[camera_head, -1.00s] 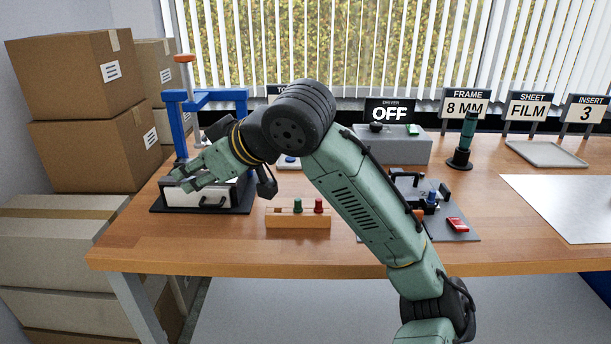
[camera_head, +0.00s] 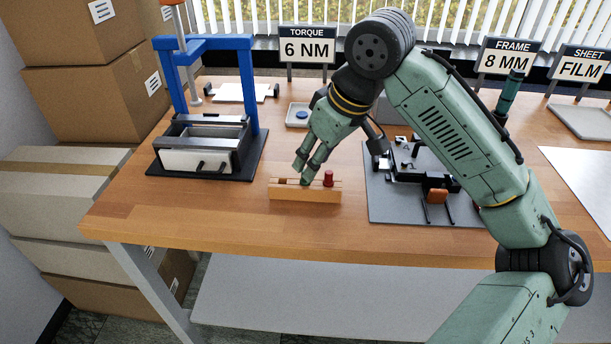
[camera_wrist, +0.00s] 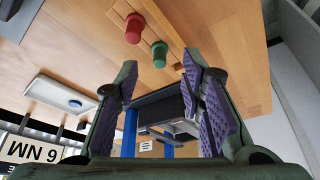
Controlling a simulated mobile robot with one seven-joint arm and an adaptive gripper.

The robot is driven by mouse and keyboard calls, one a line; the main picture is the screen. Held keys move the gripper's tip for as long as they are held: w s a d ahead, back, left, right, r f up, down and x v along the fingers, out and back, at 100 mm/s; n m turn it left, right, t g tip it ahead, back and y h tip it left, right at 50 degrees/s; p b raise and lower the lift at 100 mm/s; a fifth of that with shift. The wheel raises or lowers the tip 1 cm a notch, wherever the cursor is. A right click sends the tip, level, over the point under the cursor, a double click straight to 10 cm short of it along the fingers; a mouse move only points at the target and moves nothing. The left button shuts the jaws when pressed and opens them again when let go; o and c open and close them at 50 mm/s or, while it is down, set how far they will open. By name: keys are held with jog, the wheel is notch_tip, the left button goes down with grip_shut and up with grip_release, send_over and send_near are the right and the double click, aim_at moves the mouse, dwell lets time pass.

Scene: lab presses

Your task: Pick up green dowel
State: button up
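The green dowel (camera_wrist: 159,53) stands upright in the wooden rack, next to the red dowel (camera_wrist: 134,27). My gripper (camera_wrist: 160,72) is open and empty, with its two padded fingers on either side of the green dowel's line of view. The dowel appears just beyond the fingertips; contact is not visible. In the head view my gripper (camera_head: 305,172) points down at the wooden rack (camera_head: 305,194), with the red dowel (camera_head: 328,178) just to its right. The green dowel is largely hidden there or cannot be told from the green fingers.
A blue-framed press (camera_head: 205,85) with a white drawer stands left of the rack. A grey plate (camera_head: 400,208) with a fixture lies to the right. A small tray (camera_head: 297,115) with a blue disc is behind my gripper. The table's front edge is close to the rack.

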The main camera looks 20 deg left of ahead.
aim_at(305, 182)
jog(key=shift+p+x, duration=0.45)
jog(key=shift+x, duration=1.85)
jog(key=shift+w+a+r, duration=0.1)
jog(key=shift+a, duration=0.1)
grip_shut()
